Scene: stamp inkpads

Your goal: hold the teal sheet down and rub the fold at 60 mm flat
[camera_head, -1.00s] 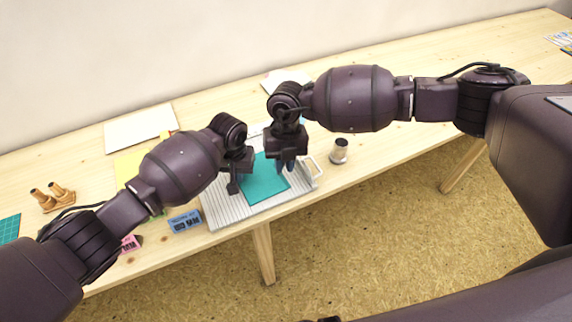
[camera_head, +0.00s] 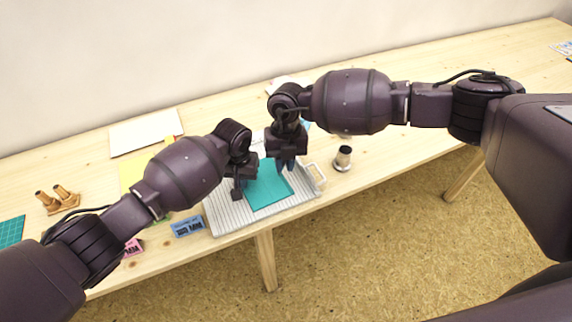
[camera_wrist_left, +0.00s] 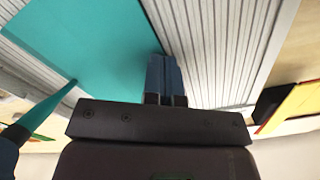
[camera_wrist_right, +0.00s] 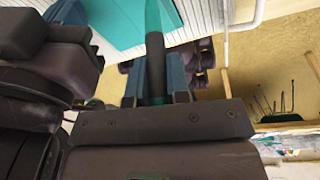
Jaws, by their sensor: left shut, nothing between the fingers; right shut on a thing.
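The teal sheet (camera_head: 268,190) lies on a grey ribbed board (camera_head: 228,214). My left gripper (camera_head: 238,193) is shut and empty at the sheet's left edge. In the left wrist view its closed fingertips (camera_wrist_left: 162,62) overlap the edge of the sheet (camera_wrist_left: 85,40); contact is hard to tell. My right gripper (camera_head: 286,166) is over the sheet's far part. In the right wrist view its fingers (camera_wrist_right: 157,80) are shut on a tool with a dark rod handle (camera_wrist_right: 155,50) and a teal tip. The tool's teal tip (camera_wrist_left: 48,108) also shows in the left wrist view, against the sheet. I cannot make out the fold.
The board has a pale handle-like frame (camera_head: 316,176) at its right end. A dark and silver cylinder (camera_head: 343,157) stands right of it. A blue labelled pad (camera_head: 187,226) and a pink one (camera_head: 133,247) lie to the left. Brown stamps (camera_head: 58,200) stand further left.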

